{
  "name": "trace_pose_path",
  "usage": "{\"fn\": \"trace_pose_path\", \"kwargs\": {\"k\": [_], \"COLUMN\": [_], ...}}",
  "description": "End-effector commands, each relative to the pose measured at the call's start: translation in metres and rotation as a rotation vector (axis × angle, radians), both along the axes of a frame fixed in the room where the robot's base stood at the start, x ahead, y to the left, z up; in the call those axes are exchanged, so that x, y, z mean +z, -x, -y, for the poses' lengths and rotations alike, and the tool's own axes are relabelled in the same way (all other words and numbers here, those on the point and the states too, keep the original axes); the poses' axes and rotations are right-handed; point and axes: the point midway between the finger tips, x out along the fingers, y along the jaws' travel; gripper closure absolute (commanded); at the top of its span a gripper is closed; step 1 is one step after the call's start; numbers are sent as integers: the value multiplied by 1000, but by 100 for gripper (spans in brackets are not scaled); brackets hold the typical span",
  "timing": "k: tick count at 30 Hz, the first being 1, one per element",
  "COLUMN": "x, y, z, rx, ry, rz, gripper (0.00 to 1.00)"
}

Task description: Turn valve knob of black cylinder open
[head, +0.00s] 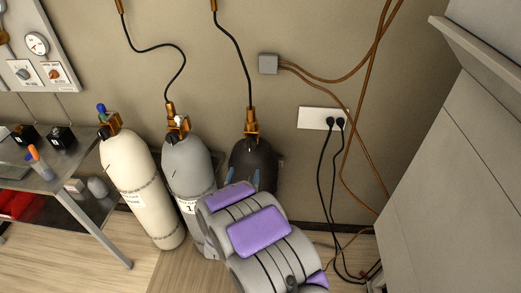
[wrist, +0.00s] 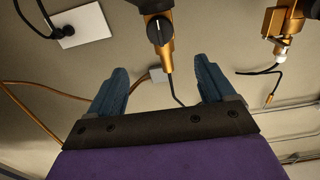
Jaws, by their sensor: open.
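The black cylinder (head: 262,155) stands against the wall at the right end of a row of cylinders. My arm hides its lower part in the head view. Its brass valve (head: 251,127) is on top, with a cable running up the wall. In the wrist view, the valve's black knob (wrist: 159,30) shows at the top centre, with a pale line on its face. My gripper (wrist: 161,80) is open, its two blue fingers spread wide and empty. The knob appears beyond the fingertips, roughly between them, and apart from them. In the head view, my gripper (head: 243,178) is in front of the black cylinder.
A grey cylinder (head: 187,155) and a cream cylinder (head: 135,175) stand to the left. A metal table (head: 62,160) is at far left. A white outlet (head: 312,117) with black plugs and hanging cables is right of the valve. A grey cabinet (head: 460,190) fills the right side.

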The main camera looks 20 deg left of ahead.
Motion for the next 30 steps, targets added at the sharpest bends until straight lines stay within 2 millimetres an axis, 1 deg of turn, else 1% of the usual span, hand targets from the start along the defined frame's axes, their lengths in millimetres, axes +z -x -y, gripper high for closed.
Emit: {"fn": "trace_pose_path", "kwargs": {"k": [3, 6, 11, 14, 18, 24, 30], "x": [1, 4, 8, 9, 7, 1, 5], "y": [-22, -41, -69, -85, -106, -130, -144], "z": [-1, 3, 10, 5, -11, -26, -23], "rx": [-2, -4, -5, -4, -3, -1, 0], "ry": [-4, -12, -22, -25, -16, -4, -12], "rz": [4, 5, 3, 4, 6, 4, 3], "gripper": [17, 17, 17, 17, 17, 17, 17]}}
